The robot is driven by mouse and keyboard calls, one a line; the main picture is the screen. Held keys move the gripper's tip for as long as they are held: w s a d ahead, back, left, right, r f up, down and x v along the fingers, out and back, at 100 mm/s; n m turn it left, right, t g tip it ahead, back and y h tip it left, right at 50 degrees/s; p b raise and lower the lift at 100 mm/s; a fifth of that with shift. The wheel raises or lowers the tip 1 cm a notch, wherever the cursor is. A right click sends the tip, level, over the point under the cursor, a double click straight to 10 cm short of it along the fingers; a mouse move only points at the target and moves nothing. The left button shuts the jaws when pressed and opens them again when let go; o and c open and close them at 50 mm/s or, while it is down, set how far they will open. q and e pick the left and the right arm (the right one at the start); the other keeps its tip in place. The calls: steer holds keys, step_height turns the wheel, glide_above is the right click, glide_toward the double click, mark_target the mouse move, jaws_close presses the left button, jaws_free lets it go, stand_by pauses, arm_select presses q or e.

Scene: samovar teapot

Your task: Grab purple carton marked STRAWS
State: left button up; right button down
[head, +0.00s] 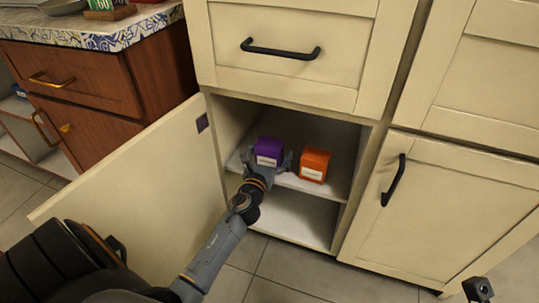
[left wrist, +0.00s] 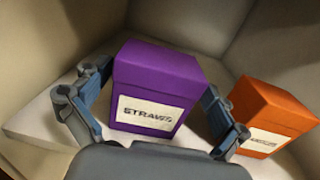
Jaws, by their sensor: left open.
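The purple carton (head: 269,150) stands upright on the upper shelf inside the open cabinet. In the left wrist view the purple carton (left wrist: 158,85) shows its white label reading STRAWS. My left gripper (head: 265,163) reaches into the cabinet, and its fingers are open on either side of the carton. In the left wrist view the left gripper (left wrist: 150,100) has one finger to the left of the carton and one along its right side. Whether the fingers touch it I cannot tell. My right gripper is not clearly in view.
An orange carton (head: 314,165) stands on the same shelf (head: 328,192), just right of the purple one; it also shows in the left wrist view (left wrist: 268,110). The open cabinet door (head: 150,195) swings out to the left. A lower compartment (head: 300,217) is empty.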

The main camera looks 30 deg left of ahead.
arm_select(q)
steer(key=b+x, duration=0.1)
steer(key=x, duration=0.3)
steer(key=shift+a+f, duration=0.15)
steer(key=shift+a, duration=0.05)
steer(key=c, duration=1.4)
steer(key=shift+o, duration=0.2)
